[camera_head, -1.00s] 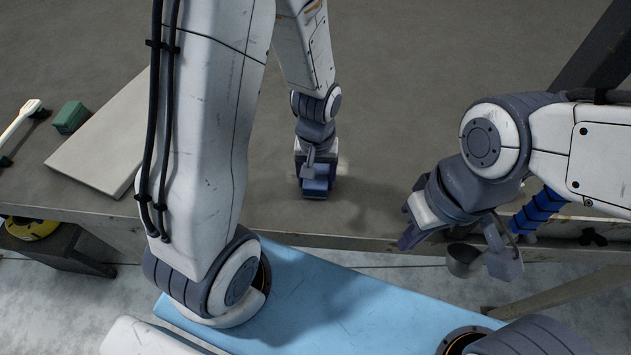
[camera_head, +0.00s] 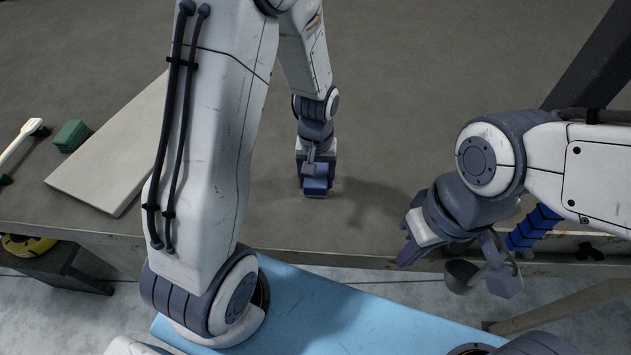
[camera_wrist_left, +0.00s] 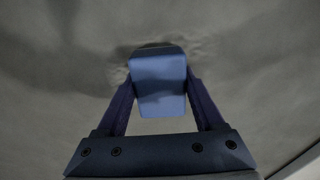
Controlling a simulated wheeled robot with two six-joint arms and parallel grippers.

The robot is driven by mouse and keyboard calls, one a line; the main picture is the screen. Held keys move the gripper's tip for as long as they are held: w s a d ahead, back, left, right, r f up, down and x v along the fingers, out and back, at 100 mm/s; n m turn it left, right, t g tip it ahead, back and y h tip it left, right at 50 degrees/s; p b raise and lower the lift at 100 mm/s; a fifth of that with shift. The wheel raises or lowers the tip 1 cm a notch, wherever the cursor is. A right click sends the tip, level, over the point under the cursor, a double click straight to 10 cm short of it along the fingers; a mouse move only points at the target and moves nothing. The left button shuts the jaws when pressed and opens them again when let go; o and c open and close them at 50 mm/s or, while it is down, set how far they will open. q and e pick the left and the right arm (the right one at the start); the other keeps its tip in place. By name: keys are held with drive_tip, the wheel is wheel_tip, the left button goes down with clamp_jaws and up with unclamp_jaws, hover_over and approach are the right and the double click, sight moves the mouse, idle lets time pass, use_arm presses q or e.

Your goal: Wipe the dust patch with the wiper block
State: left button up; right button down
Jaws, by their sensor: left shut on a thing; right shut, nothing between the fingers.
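My left gripper (camera_head: 318,177) is shut on the blue wiper block (camera_head: 316,187), low over the grey tabletop near its front edge. The left wrist view shows the block (camera_wrist_left: 158,88) between both fingers, with its far end at the surface; I cannot tell how firmly it touches. Faint pale smudges of the dust patch (camera_wrist_left: 203,45) show around the block's far end. In the head view the patch is hardly visible. My right gripper (camera_head: 408,252) is shut and empty at the table's front edge, to the right of the left one.
A pale board (camera_head: 105,165), a green block (camera_head: 71,136) and a white-handled brush (camera_head: 18,145) lie on the table's left side. A dark stool with a yellow item (camera_head: 28,244) stands below at left. The tabletop (camera_head: 420,80) behind the grippers is largely clear.

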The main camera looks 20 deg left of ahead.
sight(336, 200)
use_arm(q)
drive_tip(key=shift+w+a, duration=0.25)
drive_tip(key=shift+w, duration=0.55)
drive_tip(key=shift+w+a, duration=0.2)
drive_tip(key=shift+w, duration=0.6)
drive_tip(key=shift+w+d+p, duration=0.35)
drive_tip(key=shift+w+d, duration=0.65)
drive_tip(key=shift+w, duration=0.15)
drive_tip(key=shift+w+d+p, duration=0.3)
drive_tip(key=shift+w+d, duration=0.65)
drive_tip(key=shift+w, duration=0.2)
drive_tip(key=shift+s+d, duration=0.25)
drive_tip(key=shift+s, duration=0.6)
drive_tip(key=shift+s+d, duration=0.2)
drive_tip(key=shift+s, duration=0.65)
drive_tip(key=shift+s+d, duration=0.25)
drive_tip(key=shift+s, duration=0.6)
drive_tip(key=shift+s, duration=0.1)
drive_tip(key=shift+s+d+b, duration=0.1)
drive_tip(key=shift+s+d, duration=0.15)
drive_tip(key=shift+s, duration=0.55)
drive_tip(key=shift+s+d+b, duration=0.1)
drive_tip(key=shift+s+d, duration=0.15)
drive_tip(key=shift+s, duration=0.6)
drive_tip(key=shift+s+d+b, duration=0.1)
drive_tip(key=shift+s+d, duration=0.15)
drive_tip(key=shift+s, duration=0.55)
drive_tip(key=shift+w, duration=0.1)
